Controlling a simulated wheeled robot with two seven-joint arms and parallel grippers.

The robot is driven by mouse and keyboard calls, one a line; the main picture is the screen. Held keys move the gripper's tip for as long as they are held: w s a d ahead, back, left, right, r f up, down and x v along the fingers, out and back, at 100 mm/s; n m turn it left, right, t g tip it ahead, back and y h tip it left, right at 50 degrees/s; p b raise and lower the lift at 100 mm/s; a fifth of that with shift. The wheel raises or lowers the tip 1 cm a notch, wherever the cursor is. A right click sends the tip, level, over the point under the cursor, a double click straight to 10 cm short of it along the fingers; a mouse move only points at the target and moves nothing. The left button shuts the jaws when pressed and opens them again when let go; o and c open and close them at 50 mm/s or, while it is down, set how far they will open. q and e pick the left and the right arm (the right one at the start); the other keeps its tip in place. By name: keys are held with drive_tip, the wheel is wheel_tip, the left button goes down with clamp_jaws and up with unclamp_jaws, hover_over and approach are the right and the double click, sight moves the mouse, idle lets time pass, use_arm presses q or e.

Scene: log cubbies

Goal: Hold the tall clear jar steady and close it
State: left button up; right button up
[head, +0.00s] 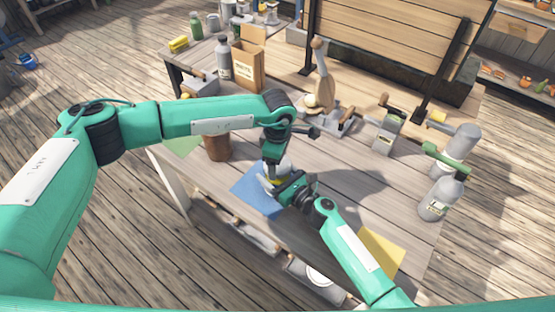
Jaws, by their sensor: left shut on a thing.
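The tall clear jar (284,164) stands at the blue mat (252,199), mostly hidden by my two grippers. Something yellow shows low in it. My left gripper (276,150) points down at the jar's top from above. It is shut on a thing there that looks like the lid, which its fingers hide. Whether the lid touches the jar's rim cannot be seen. My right gripper (272,185) reaches in from the lower right, low at the jar's side. Its fingers are at the jar, but how far they are closed is unclear.
A brown pot (216,147) stands left of the jar. A cardboard box (248,63) and grey bottle (224,58) stand at the back left. A wooden-handled device (322,85) stands behind. Grey bottles (441,196) stand right; a yellow mat (381,251) lies at the front right.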

use_arm(q)
drive_tip(key=m, duration=0.6)
drive_tip(key=o, duration=1.1)
drive_tip(key=shift+r, duration=2.25)
drive_tip(key=shift+c, duration=0.4)
